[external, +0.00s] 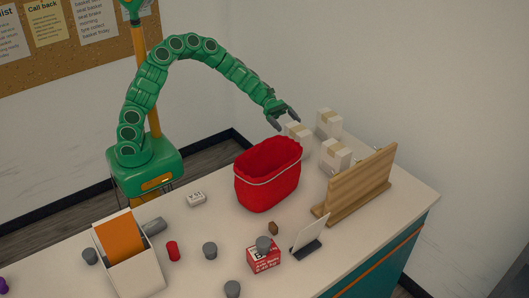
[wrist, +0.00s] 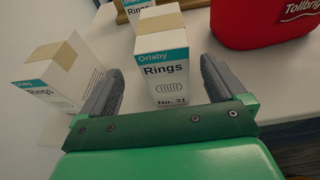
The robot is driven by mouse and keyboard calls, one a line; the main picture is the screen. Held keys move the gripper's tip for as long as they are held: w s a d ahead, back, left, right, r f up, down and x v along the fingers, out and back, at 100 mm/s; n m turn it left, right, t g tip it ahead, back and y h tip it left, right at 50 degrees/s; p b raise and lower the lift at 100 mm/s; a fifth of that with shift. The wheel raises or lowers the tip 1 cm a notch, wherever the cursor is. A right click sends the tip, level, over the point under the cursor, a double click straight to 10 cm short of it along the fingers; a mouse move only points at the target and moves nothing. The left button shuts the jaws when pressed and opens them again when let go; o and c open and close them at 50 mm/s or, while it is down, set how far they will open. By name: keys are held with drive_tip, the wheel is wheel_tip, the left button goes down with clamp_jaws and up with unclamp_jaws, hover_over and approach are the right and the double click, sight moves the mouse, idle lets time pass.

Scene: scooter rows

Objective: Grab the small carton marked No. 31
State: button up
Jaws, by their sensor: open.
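The small carton marked No. 31 (wrist: 165,70) is white with a teal "Orlaby" band, reads "Rings", and stands upright in the wrist view. My gripper (wrist: 160,78) is open and empty, with one finger to each side of this carton in the picture; I cannot tell how far they reach along it. A similar "Rings" carton (wrist: 50,80) stands left of my left finger, its number not visible. In the external view my gripper (external: 287,117) is just above a white carton (external: 298,132) behind the red basket.
Two other white cartons (external: 328,122) (external: 336,155) stand close by. The red basket (external: 267,180) is near, also at the wrist view's upper right (wrist: 262,22). A wooden stand (external: 358,185) is to the right. Several grey weights and a red box (external: 263,257) lie in front.

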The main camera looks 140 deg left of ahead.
sight(296, 135)
drive_tip(key=shift+s+f, duration=0.2)
drive_tip(key=shift+f, duration=0.4)
drive_tip(key=shift+x, duration=1.25)
drive_tip(key=x, duration=0.4)
drive_tip(key=shift+w+d, duration=0.1)
drive_tip(key=shift+d, duration=0.3)
drive_tip(key=shift+w, duration=0.5)
drive_tip(key=c, duration=1.3)
drive_tip(key=shift+o, duration=0.2)
